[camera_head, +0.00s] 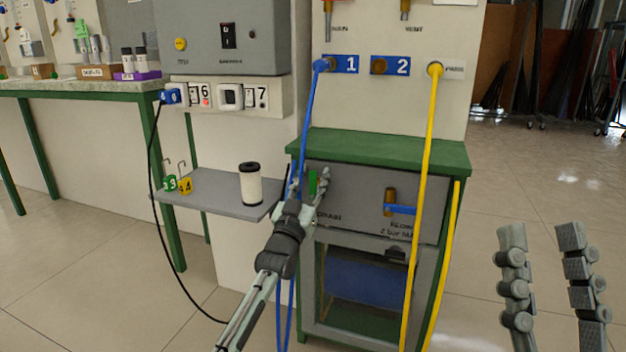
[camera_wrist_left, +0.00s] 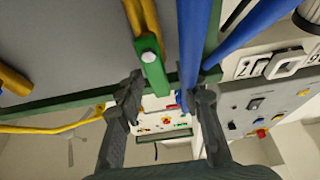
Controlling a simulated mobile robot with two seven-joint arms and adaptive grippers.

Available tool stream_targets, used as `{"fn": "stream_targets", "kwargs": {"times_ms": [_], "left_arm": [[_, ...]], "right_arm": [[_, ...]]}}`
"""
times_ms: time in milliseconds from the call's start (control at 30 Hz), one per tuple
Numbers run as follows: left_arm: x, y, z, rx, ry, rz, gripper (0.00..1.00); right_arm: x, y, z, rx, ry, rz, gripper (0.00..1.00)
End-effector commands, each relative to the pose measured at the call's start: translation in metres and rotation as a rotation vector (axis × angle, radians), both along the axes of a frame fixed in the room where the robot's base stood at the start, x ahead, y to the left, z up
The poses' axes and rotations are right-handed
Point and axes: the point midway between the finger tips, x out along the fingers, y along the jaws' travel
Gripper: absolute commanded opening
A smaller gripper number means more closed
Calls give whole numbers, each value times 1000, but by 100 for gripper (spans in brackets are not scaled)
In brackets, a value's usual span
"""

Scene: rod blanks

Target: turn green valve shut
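The green valve handle (camera_head: 313,182) stands upright on the grey cabinet front in the head view, partly hidden by my left gripper (camera_head: 312,188). In the left wrist view the green handle (camera_wrist_left: 152,68) hangs on a brass fitting (camera_wrist_left: 144,18). My left gripper (camera_wrist_left: 166,98) is open there, its two fingers apart. The handle's end lies between them, nearer the left finger; whether it touches cannot be told. A blue hose (camera_wrist_left: 245,32) passes close to the right finger. My right gripper (camera_head: 541,235) is open and empty at the lower right of the head view.
A brass valve with a blue handle (camera_head: 400,209) sits to the right on the same front. A yellow hose (camera_head: 426,150) hangs before the cabinet. A small grey shelf (camera_head: 215,202) to the left carries a white cylinder (camera_head: 251,187). The floor at right is clear.

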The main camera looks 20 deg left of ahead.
Motion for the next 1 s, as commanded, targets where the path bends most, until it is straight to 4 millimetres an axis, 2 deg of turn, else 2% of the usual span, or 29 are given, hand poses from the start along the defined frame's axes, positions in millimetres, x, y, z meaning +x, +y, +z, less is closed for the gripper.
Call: {"fn": "stream_targets", "kwargs": {"times_ms": [133, 400, 767, 1000], "left_arm": [[0, 0, 0, 0, 1, 0, 34], [0, 0, 0, 0, 1, 0, 0], [0, -1, 0, 23, 0, 0, 0], [-1, -5, 0, 135, -2, 0, 0]], "right_arm": [[0, 0, 0, 0, 0, 0, 40], [0, 0, 0, -1, 1, -1, 40], [2, 1, 0, -5, 11, 0, 40], [9, 6, -7, -26, 93, 8, 40]]}}
